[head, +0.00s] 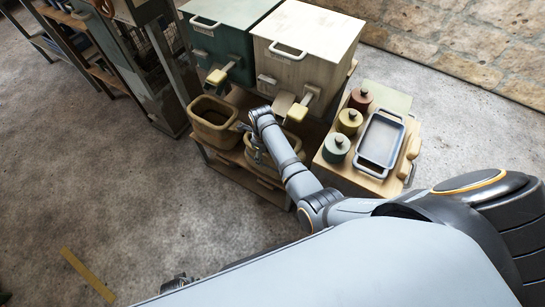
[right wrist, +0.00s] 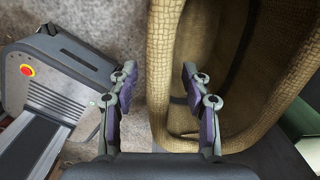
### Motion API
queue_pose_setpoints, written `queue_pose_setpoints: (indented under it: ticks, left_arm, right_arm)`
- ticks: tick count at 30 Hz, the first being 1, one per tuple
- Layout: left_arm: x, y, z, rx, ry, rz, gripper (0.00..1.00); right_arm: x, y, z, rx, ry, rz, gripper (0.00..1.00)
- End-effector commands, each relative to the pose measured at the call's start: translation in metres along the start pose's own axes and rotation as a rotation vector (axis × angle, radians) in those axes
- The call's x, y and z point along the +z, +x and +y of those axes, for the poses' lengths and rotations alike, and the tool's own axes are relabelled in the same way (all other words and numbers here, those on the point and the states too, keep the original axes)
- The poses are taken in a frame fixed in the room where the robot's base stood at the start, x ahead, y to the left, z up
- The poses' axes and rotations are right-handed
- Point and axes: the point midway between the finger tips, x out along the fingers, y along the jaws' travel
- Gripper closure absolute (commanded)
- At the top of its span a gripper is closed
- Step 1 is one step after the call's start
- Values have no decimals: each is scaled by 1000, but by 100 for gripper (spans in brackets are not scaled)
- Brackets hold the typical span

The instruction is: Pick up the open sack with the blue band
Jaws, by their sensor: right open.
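Two open woven tan sacks stand on the low wooden shelf under the bins. One sack (head: 211,122) is at the left; the other sack (head: 251,156) is to its right, partly hidden by my right arm. I see no blue band in either view.
A green bin (head: 220,45) and a cream bin (head: 305,50) with spouts stand above the sacks. At right, a wooden stand (head: 345,177) carries a grey tray (head: 381,140) and several lidded pots. The floor at left is mostly free.

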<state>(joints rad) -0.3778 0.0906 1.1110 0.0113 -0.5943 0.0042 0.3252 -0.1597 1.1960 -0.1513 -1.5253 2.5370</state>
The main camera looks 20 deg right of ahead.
Motion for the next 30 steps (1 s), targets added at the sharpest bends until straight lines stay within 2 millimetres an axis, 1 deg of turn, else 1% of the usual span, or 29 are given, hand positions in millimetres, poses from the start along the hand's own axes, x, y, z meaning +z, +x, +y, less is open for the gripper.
queue_pose_setpoints:
  ticks: [1, 3, 6, 9, 13, 19, 27, 30]
  left_arm:
    - [-9, 1, 2, 2, -1, 4, 60]
    - [-22, -7, 4, 7, -2, 3, 60]
    - [-36, -18, 7, 13, -3, 1, 60]
    - [-46, -28, 9, 18, -4, 0, 60]
    - [-50, -35, 10, 20, -4, -3, 60]
    - [-51, -36, 10, 20, -4, -4, 60]
    - [-51, -36, 10, 20, -4, -4, 60]
    - [-50, -36, 10, 20, -4, -4, 60]
  right_arm:
    - [0, 10, 0, 0, 0, 0, 51]
    - [0, 14, 0, 0, 0, 0, 51]
    - [0, 20, 0, 0, 0, 0, 51]
    - [0, 22, 0, 0, 0, 0, 51]
    - [0, 23, 0, 0, 1, 0, 51]
    - [-1, 22, 0, 0, 1, 0, 51]
    - [-1, 22, 0, 0, 1, 0, 88]
    - [-1, 22, 0, 1, 1, 0, 100]
